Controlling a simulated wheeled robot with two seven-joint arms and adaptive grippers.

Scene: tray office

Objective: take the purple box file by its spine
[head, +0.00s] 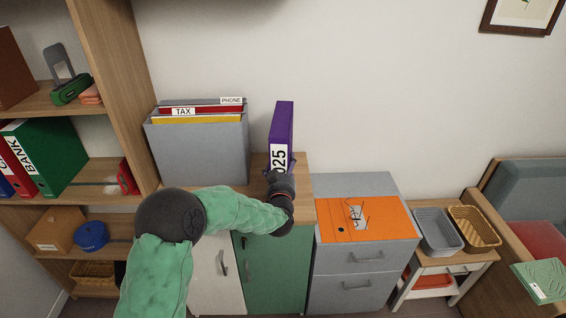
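The purple box file (284,122) stands upright on the wooden top of the low cabinet, with its spine facing me. A white label reading "025" shows on the spine, and its lower part is hidden. My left gripper (279,170) is at the lower spine, with dark finger parts showing near both sides of it. The fingers are small and partly hidden, so I cannot tell whether they touch or grip the file. My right gripper is not in view.
A grey file holder (200,153) with TAX and PHONE tabs stands left of the purple file. An orange folder (363,221) with glasses lies on the grey drawer unit (365,262) to the right. Baskets (437,230) stand further right. A wooden shelf (120,80) rises at left.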

